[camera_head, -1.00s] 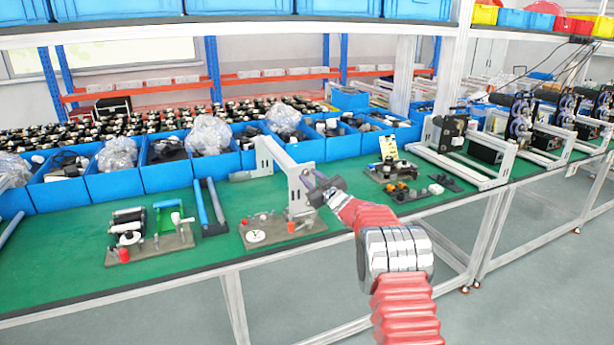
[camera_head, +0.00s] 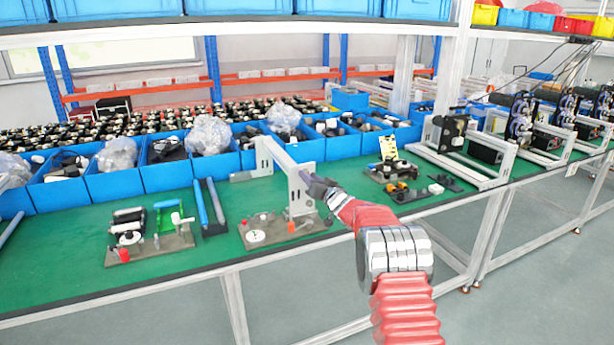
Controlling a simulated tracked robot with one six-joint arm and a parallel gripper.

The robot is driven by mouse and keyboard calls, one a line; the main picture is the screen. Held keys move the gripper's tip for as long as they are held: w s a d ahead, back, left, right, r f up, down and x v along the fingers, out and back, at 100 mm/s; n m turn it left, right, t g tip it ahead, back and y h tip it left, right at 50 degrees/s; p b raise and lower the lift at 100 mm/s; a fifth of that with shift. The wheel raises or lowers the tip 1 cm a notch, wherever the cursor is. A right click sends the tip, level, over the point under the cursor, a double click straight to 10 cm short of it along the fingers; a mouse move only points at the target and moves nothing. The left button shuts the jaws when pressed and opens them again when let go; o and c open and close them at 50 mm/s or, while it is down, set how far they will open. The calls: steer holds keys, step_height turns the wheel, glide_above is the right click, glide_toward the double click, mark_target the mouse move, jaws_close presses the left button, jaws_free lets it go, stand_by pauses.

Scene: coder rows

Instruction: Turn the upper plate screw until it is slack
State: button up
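A light grey upright plate (camera_head: 297,197) stands on a grey-brown fixture base (camera_head: 262,233) at the front of the green bench. My gripper (camera_head: 309,183) is dark and small in the view, with its tip at the right side of the plate's upper part. It looks to be at or touching the plate there, but I cannot tell contact for sure. The upper plate screw is not distinguishable; my gripper covers that spot. Whether the fingers are open or closed on the screw head is too small to see.
A second fixture (camera_head: 150,245) with a green handle stands to the left, beside a dark tray with blue rods (camera_head: 201,208). Blue bins (camera_head: 166,178) line the back. A fixture with small parts (camera_head: 397,178) is at right. The green bench (camera_head: 60,265) is clear at front left.

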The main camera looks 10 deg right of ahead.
steer(key=shift+c, duration=0.6)
jaws_close()
steer(key=n, duration=0.3)
steer(key=shift+n, duration=0.3)
steer(key=shift+o, duration=0.6)
jaws_free()
